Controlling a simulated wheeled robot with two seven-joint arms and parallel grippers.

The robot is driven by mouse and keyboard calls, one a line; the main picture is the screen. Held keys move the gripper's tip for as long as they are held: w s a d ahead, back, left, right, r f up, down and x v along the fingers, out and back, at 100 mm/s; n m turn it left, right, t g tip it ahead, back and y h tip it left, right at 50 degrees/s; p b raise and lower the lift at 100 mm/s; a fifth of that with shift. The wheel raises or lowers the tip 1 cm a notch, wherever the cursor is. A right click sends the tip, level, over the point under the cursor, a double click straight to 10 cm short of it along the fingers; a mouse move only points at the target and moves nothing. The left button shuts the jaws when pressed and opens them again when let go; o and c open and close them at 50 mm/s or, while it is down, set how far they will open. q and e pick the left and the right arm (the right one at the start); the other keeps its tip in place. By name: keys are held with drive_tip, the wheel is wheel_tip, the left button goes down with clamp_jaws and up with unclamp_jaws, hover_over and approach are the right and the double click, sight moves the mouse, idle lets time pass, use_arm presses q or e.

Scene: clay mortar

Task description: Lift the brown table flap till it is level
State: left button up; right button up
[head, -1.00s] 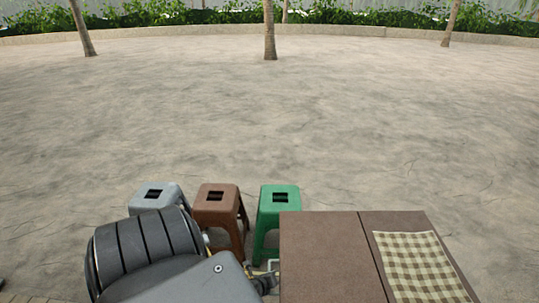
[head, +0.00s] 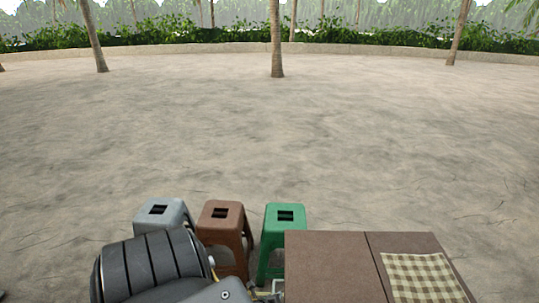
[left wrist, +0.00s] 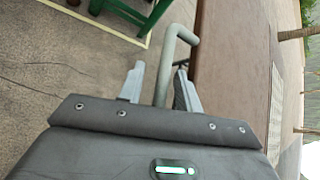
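The brown table flap (head: 325,268) is the left panel of the brown table. A thin seam parts it from the main top (head: 405,243), and the two look about level in the head view. In the left wrist view the brown surface (left wrist: 232,75) runs down the right side. My left gripper (left wrist: 159,80) is open, with a finger on each side of a bent grey bar (left wrist: 165,65) beside the brown surface. Gaps show between the bar and both fingers. In the head view my left arm hides most of that gripper by the flap's left edge. My right gripper is out of view.
A grey stool (head: 170,212), a brown stool (head: 222,225) and a green stool (head: 284,218) stand beyond my left arm, left of the table. A checkered cloth (head: 422,275) lies on the main top. The paved ground beyond is clear up to the palms and hedge.

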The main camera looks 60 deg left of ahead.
use_arm(q)
drive_tip(key=p+v, duration=0.1)
drive_tip(key=v, duration=0.9)
drive_tip(key=shift+s+r, duration=0.15)
drive_tip(key=shift+s, duration=0.05)
drive_tip(key=shift+a, duration=0.1)
